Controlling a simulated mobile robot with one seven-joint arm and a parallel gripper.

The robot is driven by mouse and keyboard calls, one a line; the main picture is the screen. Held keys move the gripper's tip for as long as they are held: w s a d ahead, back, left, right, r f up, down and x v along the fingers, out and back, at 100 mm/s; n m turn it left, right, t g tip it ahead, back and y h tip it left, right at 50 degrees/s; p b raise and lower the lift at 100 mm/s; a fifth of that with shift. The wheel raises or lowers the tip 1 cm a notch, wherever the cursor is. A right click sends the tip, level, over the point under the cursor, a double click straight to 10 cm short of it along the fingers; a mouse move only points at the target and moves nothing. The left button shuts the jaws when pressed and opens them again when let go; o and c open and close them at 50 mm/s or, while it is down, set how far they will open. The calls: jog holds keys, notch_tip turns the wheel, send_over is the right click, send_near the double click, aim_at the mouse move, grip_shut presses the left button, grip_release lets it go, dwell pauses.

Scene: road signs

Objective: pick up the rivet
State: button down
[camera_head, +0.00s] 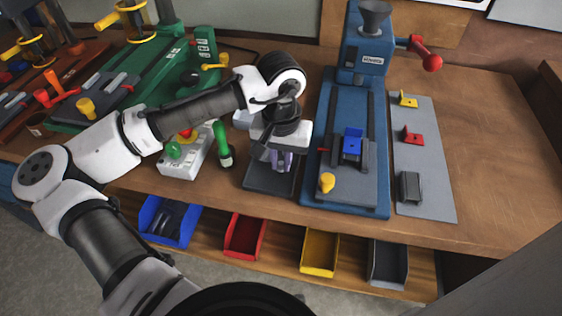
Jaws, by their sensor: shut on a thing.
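My gripper (281,165) points down over a dark grey tray (268,184) left of the blue press. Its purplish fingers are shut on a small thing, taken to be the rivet. The rivet itself is hidden between the fingertips and too small to make out. I cannot tell whether the fingertips touch the tray or hover just above it.
Right of my gripper stands a blue press (364,100) with a red-knobbed lever (430,58). A grey board (423,175) holds small parts farther right. A white control box (187,158) and a green-handled tool (222,145) are to the left. Coloured bins (244,237) sit below the bench.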

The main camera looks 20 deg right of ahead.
notch_tip(320, 180, up, 19)
jog(key=b, duration=0.1)
jog(key=shift+r+b, duration=0.15)
jog(key=shift+b, duration=0.15)
